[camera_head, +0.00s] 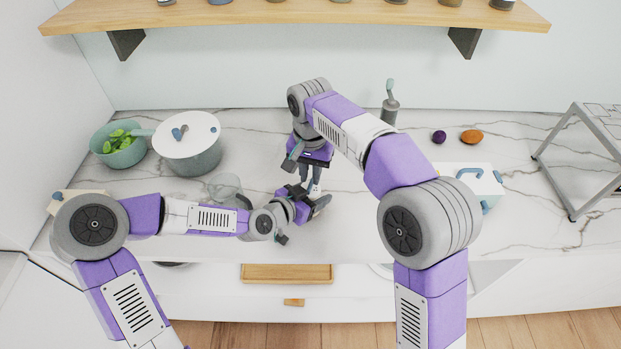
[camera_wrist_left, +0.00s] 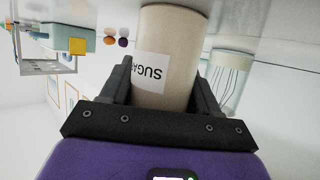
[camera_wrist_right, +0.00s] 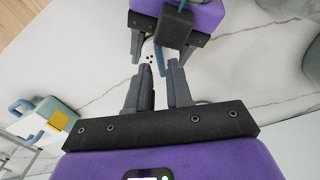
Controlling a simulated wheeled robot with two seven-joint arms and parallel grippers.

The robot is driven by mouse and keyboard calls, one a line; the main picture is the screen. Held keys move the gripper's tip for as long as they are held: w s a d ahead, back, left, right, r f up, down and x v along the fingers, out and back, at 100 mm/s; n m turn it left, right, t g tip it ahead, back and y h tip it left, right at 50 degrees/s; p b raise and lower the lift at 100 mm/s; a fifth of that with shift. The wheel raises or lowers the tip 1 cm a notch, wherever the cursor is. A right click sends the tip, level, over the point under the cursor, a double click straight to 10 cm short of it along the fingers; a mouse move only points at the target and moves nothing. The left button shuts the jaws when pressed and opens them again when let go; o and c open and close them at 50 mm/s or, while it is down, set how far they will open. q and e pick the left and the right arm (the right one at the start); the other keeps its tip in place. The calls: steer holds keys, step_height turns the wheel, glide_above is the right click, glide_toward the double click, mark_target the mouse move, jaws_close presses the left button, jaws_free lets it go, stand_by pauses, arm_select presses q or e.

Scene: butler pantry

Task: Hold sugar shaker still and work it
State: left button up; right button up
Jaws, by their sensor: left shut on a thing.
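The sugar shaker (camera_wrist_left: 165,60) is a beige cylinder with a white label reading "SUGA…" in the left wrist view. My left gripper (camera_head: 318,203) is shut around its body, with one finger on each side. In the right wrist view the shaker's white top (camera_wrist_right: 148,56) with dark holes and a blue lever-like part (camera_wrist_right: 159,60) show by my left gripper. My right gripper (camera_wrist_right: 160,68) points down over the top with its fingers apart, the top lying between or just beyond the tips. Whether the fingers touch it I cannot tell. In the head view my arms mostly hide the shaker.
A clear glass container (camera_head: 226,186) stands left of the grippers. A lidded pot (camera_head: 190,150) and a green bowl (camera_head: 120,158) are at the left. A blue-handled box (camera_head: 468,180) and a metal rack (camera_head: 560,150) are at the right. A grey mill (camera_head: 390,108) stands behind.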

mark_target(310, 187)
steer(key=shift+f, duration=1.3)
jaws_close()
steer(key=shift+n, duration=0.3)
steer(key=n, duration=1.3)
steer(key=shift+r, duration=0.1)
